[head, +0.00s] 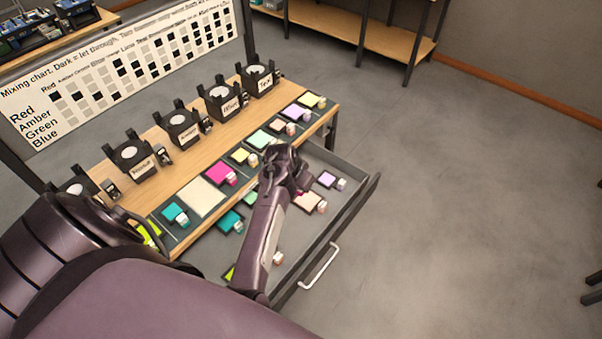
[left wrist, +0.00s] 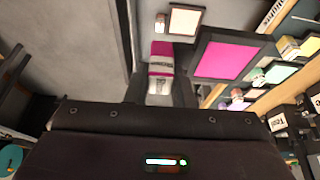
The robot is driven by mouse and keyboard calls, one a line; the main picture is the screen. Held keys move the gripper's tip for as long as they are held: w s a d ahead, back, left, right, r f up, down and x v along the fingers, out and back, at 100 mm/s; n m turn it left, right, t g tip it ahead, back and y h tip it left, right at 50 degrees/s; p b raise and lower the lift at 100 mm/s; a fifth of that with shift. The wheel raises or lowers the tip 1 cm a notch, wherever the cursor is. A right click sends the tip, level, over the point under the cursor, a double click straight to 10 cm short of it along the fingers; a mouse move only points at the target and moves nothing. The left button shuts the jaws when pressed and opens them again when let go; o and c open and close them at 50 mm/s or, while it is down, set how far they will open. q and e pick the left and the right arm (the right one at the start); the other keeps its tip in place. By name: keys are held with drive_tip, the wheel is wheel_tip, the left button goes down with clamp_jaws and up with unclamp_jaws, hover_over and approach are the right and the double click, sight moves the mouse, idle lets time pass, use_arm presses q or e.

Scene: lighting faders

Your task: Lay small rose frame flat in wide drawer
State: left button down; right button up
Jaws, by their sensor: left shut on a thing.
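My left gripper (head: 284,178) is over the open wide drawer (head: 345,225), near its back edge by the table. In the left wrist view it is shut on the magenta-and-white labelled tag (left wrist: 160,66) of a rose frame (left wrist: 222,59). This frame has a dark border and a magenta pane. In the head view my gripper mostly hides it, and I cannot tell its exact height above the drawer floor. Another magenta frame (head: 220,173) lies on the table's front strip. My right gripper is not in view.
The drawer holds several small frames, including a peach one (head: 306,201), a lilac one (head: 327,179) and a teal one (head: 229,221). Several labelled lamp boxes (head: 180,126) line the wooden table. The drawer front has a pale handle (head: 320,267).

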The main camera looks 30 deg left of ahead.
use_arm(q)
drive_tip(key=shift+f+b, duration=8.45)
drive_tip(key=shift+f, duration=4.05)
drive_tip(key=shift+p, duration=0.35)
drive_tip(key=shift+f+b, duration=1.05)
drive_tip(key=shift+f, duration=0.3)
drive_tip(key=c, duration=1.2)
unclamp_jaws()
drive_tip(key=shift+o, duration=0.2)
drive_tip(key=shift+s+r, duration=0.1)
